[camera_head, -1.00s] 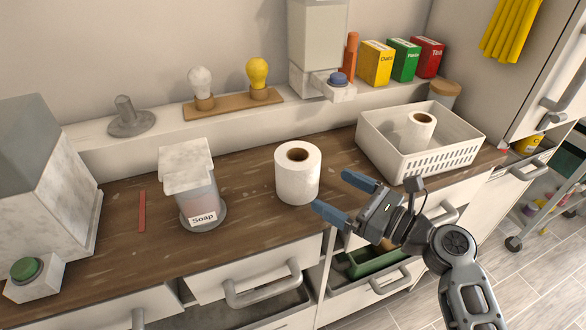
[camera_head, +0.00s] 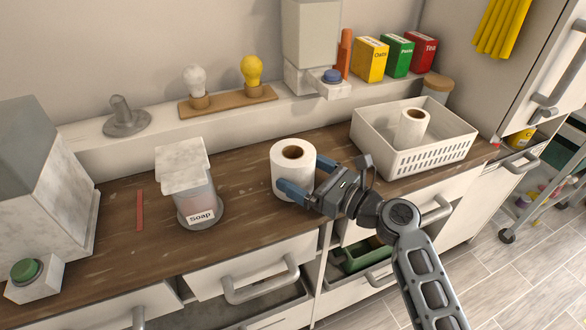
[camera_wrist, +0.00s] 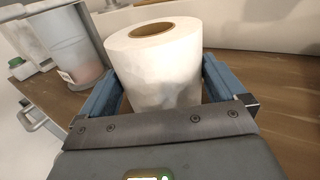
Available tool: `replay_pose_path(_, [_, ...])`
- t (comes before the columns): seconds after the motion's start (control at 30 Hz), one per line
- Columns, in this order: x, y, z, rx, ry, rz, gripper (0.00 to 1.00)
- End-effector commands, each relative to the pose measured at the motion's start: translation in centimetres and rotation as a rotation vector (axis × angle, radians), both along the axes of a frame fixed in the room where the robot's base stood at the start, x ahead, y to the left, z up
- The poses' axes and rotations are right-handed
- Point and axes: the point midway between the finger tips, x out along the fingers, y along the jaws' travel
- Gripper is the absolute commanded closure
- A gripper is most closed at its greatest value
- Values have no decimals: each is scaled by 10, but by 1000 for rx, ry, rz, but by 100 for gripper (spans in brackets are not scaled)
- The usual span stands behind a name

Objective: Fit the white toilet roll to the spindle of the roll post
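A white toilet roll (camera_head: 292,165) with a brown core stands upright near the counter's front edge. My gripper (camera_head: 305,176) reaches in from the right at low height, with one blue finger on each side of the roll. In the wrist view the roll (camera_wrist: 158,75) fills the space between the fingers (camera_wrist: 157,82); a narrow gap seems to show on the right, and firm contact cannot be made out.
A soap dispenser (camera_head: 195,190) stands left of the roll, below the path to the ledge. A white basket (camera_head: 440,155) on the right holds another roll (camera_head: 411,128). Two bulbs on a wooden board (camera_head: 228,100) stand right of the post. A red strip (camera_head: 140,210) lies on the counter.

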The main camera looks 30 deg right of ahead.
Motion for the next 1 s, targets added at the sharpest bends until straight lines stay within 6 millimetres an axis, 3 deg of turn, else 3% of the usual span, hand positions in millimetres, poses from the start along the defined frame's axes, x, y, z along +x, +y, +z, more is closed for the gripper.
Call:
replay_pose_path(0.33, [0, 0, 1, 0, -1, 0, 36])
replay_pose_path(0.67, [0, 0, 5, 1, -2, 0, 36])
replay_pose_path(0.93, [0, 0, 43, -2, -5, -1, 36])
replay_pose_path(1.0, [-7, -13, 49, 0, -4, -6, 36])
